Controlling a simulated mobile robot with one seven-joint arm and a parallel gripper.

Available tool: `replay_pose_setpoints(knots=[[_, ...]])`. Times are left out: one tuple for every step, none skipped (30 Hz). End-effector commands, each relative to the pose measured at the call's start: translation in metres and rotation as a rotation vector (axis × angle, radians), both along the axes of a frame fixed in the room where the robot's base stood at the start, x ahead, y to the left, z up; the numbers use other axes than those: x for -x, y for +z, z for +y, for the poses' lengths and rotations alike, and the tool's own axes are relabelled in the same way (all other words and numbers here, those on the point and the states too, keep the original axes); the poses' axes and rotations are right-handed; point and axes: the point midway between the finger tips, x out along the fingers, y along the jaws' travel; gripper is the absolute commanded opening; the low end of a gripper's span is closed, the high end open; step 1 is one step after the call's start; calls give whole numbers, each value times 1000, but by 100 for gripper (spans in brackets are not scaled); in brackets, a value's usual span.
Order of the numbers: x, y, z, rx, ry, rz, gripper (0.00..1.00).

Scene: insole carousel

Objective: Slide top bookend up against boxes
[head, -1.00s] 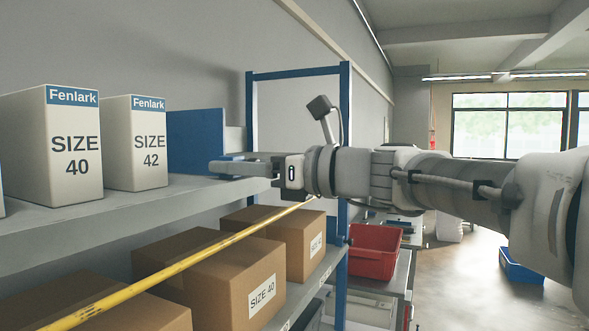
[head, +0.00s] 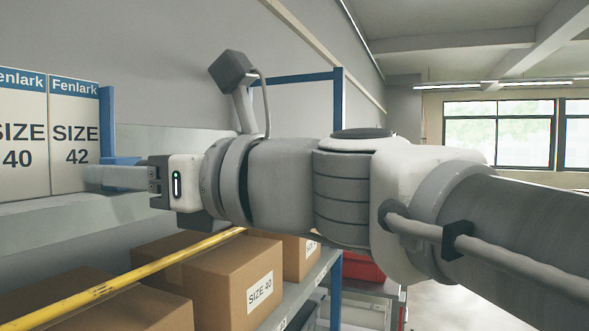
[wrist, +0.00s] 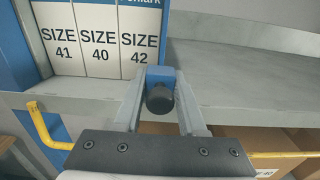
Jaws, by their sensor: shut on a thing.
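The top bookend is an upright blue plate (head: 106,125) on the upper shelf, at the right side of the SIZE 42 box (head: 75,135). No gap shows between plate and box. In the wrist view the SIZE 41 (wrist: 62,45), SIZE 40 (wrist: 99,45) and SIZE 42 (wrist: 138,45) boxes stand side by side, with the bookend's thin blue edge (wrist: 166,32) at the right. In the head view my gripper (head: 115,178) reaches in from the right.
The upper shelf (wrist: 240,75) is bare right of the bookend. A blue panel (wrist: 14,45) stands left of the boxes. A yellow bar (head: 120,280) runs along the front below the shelf. Cartons (head: 215,285) fill the lower shelf. A red bin (head: 362,266) shows behind my arm.

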Motion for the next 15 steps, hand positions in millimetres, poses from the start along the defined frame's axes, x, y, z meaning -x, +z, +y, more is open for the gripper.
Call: replay_pose_setpoints(knots=[[1,0,1,0,2,0,9],[1,0,1,0,2,0,9],[1,0,1,0,2,0,9],[1,0,1,0,2,0,9],[1,0,1,0,2,0,9],[1,0,1,0,2,0,9],[1,0,1,0,2,0,9],[1,0,1,0,2,0,9],[1,0,1,0,2,0,9],[1,0,1,-1,2,0,45],[1,0,1,-1,2,0,51],[1,1,0,-1,2,0,58],[1,1,0,-1,2,0,60],[1,1,0,-1,2,0,60],[1,1,0,-1,2,0,60]])
